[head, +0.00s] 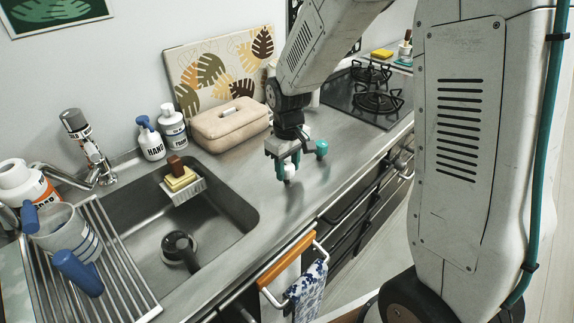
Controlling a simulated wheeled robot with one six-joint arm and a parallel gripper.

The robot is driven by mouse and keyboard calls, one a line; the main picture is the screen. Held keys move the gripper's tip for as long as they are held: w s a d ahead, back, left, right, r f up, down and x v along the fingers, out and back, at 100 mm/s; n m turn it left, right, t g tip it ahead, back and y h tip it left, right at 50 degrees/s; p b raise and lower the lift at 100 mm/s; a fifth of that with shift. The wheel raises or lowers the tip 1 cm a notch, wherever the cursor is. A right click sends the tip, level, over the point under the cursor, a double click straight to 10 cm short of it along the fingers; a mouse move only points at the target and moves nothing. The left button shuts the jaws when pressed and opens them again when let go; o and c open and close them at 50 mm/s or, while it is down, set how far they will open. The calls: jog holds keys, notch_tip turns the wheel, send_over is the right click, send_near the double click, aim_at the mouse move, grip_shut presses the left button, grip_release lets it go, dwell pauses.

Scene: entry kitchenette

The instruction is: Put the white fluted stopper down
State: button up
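My gripper (287,170) points down over the steel counter, to the right of the sink. A small white piece, which looks like the white fluted stopper (290,172), shows between its teal-padded fingers. The fingers appear closed on it. Its flutes are too small to make out, and its upper part is hidden by the fingers. It is low over the counter (245,165); I cannot tell whether its bottom touches the surface.
The sink (150,225) lies left, the gas hob (368,95) right. Counter between gripper and sink is clear.

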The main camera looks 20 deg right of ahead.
aim_at(288, 166)
jog(key=shift+o, duration=1.2)
notch_tip(288, 166, up, 12)
jog(key=s+d+r+m, duration=0.1)
jog(key=s+r+m, duration=0.1)
jog(key=s, duration=1.1)
jog(key=s+d+r+m+t, duration=0.1)
jog(key=s+r, duration=0.3)
jog(key=s, duration=0.9)
jog(key=shift+d+r+m, duration=0.35)
jog(key=shift+m, duration=0.45)
